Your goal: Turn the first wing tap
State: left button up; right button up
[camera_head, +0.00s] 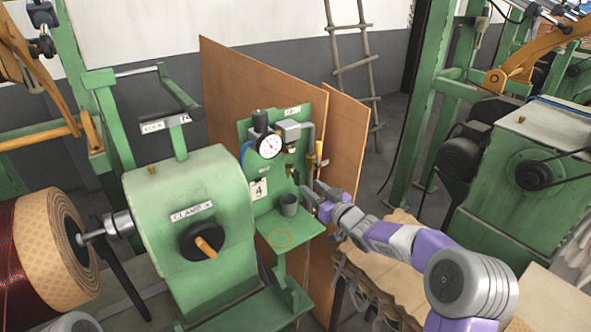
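A green panel (247,133) stands at the middle of the view, with a round white gauge (269,146) and small valve fittings on it. A small dark tap-like fitting (291,172) sits below the gauge to the right; its wings are too small to make out. A yellow-handled fitting (319,153) is at the panel's right edge. My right gripper (310,187) is just below and right of the small fitting, pointing at the panel. Its fingers look apart, with nothing seen between them. I cannot tell whether it touches anything. My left gripper is out of view.
A green machine housing (190,205) with a black knob (203,241) stands to the left. Brown boards (228,80) rise behind the panel. A wound coil (40,255) is at far left.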

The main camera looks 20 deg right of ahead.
aim_at(299, 178)
jog(key=shift+w+a+r, duration=0.25)
jog(key=shift+w+a, duration=0.2)
jog(key=shift+w, duration=0.15)
jog(key=shift+x, duration=2.45)
jog(key=shift+f, duration=0.1)
grip_shut()
